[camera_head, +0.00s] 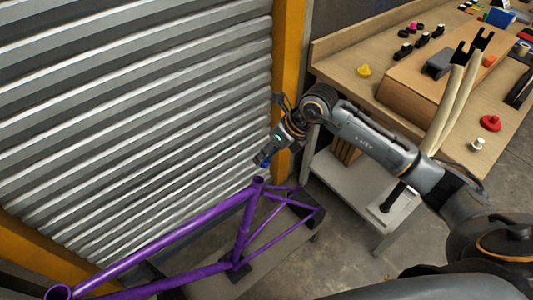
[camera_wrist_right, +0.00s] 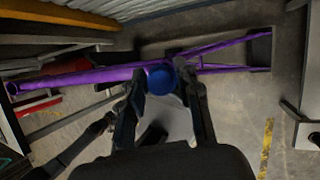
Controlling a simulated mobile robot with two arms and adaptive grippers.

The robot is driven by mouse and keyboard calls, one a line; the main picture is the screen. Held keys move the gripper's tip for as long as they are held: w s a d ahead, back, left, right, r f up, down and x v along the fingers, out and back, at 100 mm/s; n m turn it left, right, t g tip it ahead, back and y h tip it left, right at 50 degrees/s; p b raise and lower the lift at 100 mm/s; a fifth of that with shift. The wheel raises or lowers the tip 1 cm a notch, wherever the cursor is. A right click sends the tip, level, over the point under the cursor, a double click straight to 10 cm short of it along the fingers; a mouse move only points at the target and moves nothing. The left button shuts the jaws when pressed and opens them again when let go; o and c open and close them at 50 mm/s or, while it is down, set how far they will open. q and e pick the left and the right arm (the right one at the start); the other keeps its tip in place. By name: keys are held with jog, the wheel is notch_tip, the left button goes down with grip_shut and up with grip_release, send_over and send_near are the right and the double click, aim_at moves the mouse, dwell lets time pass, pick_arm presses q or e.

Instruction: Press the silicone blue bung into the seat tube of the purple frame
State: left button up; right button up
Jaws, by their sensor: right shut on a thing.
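The purple frame (camera_head: 183,235) lies across the lower left in the head view, held low in front of the shutter. Its seat tube (camera_head: 244,222) rises to an upper end near the right gripper. The frame also shows in the right wrist view (camera_wrist_right: 90,77). My right gripper (camera_head: 263,160) is just above that end, shut on the blue bung (camera_head: 264,162). In the right wrist view the round blue bung (camera_wrist_right: 162,80) sits between the fingertips, in front of the purple tubes. It hides the tube mouth, so I cannot tell whether they touch. My left gripper is not in view.
A ribbed metal shutter (camera_head: 130,110) with an orange post (camera_head: 288,60) stands behind the frame. A wooden bench (camera_head: 345,55) at the right holds a yellow bung (camera_head: 364,71), a red bung (camera_head: 490,123) and other small parts. A lower grey shelf (camera_head: 345,185) stands under it.

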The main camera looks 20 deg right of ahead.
aim_at(254, 178)
dwell(0.4)
jog(key=shift+a+f+b, duration=0.2)
jog(key=shift+f+b, duration=0.7)
jog(key=shift+b, duration=0.05)
jog(key=shift+s+a+f+b, duration=0.1)
jog(key=shift+a+f+b, duration=0.15)
jog(key=shift+f+b, duration=0.4)
jog(key=shift+s+a+f+b, duration=0.1)
jog(key=shift+a+f+b, duration=0.1)
jog(key=shift+f+b, duration=0.4)
jog(key=shift+f, duration=0.15)
jog(key=shift+s+a+f+b, duration=0.1)
jog(key=shift+a+f+b, duration=0.05)
jog(key=shift+f+b, duration=0.45)
jog(key=shift+s+a+f+b, duration=0.1)
jog(key=shift+a+f+b, duration=0.05)
jog(key=shift+f+b, duration=0.4)
dwell(0.4)
